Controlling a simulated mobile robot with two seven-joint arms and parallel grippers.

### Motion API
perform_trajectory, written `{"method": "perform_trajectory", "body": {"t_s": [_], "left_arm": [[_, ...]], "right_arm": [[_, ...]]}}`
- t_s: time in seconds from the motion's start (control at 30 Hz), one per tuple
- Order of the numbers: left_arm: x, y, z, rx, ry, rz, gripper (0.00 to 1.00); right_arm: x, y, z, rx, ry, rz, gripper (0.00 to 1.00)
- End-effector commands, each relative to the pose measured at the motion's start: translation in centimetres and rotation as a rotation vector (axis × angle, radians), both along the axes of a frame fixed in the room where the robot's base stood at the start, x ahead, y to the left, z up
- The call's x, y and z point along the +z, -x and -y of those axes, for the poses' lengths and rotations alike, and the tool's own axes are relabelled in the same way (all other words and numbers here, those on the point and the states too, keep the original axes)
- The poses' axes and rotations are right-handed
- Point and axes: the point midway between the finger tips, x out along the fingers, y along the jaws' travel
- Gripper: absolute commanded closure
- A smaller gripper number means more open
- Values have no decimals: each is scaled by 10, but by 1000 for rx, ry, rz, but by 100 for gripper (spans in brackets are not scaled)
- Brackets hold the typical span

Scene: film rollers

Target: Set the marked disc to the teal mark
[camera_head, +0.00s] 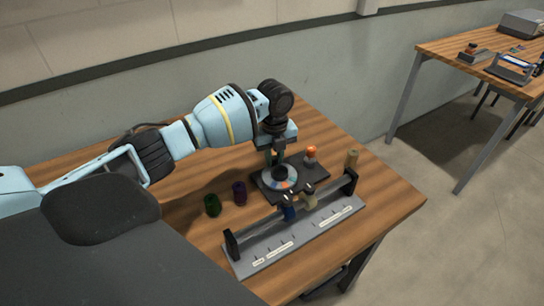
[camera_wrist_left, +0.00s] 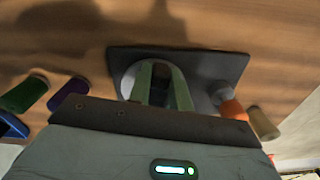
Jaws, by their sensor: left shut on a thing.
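The disc (camera_head: 281,181) is a pale round dial with coloured patches on its rim, teal and orange-red among them. It lies on a dark base plate (camera_head: 262,185) on the table. My left gripper (camera_head: 276,163) points down over the disc's centre, shut on the disc's grip, which the fingers mostly hide. In the left wrist view the green fingers (camera_wrist_left: 163,90) stand over the disc, whose pale edge (camera_wrist_left: 129,80) shows beside them. I cannot tell which mark the disc is set to. My right gripper is not in view.
Green (camera_head: 212,205) and purple (camera_head: 239,192) cylinders stand left. A grey rail stand (camera_head: 270,250) with blue and beige pieces lies in front. Another table stands at the right.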

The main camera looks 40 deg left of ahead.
Motion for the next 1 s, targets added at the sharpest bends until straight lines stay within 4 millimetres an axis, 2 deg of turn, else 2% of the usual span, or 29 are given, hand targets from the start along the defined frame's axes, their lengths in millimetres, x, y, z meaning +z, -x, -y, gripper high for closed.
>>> {"method": "perform_trajectory", "body": {"t_s": [0.6, 1.0], "left_arm": [[0, -14, 15, -483, 1, 0, 100], [0, -16, 19, -608, 1, -1, 100]], "right_arm": [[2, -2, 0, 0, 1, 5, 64], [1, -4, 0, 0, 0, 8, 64]]}}
